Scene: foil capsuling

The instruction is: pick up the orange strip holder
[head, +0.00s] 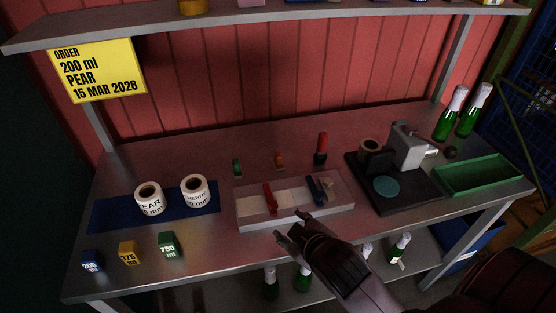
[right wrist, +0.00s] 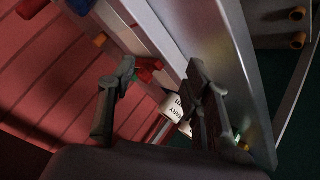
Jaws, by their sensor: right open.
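The orange strip holder (head: 279,160) is a small upright orange piece on the steel bench, behind the grey tray. A similar green piece (head: 237,168) stands to its left, and a taller red and black piece (head: 321,148) to its right. My right gripper (head: 290,226) is open and empty, at the front edge of the tray, nearer to me than the orange holder and apart from it. In the right wrist view the open fingers (right wrist: 160,80) also show. My left gripper is not in view.
The grey tray (head: 257,222) holds red and blue tools between gripper and holder. Label rolls (head: 148,199) stand on a blue mat at left. A dark machine (head: 405,150) and green tray (head: 476,179) are at right. A shelf (head: 260,18) hangs above.

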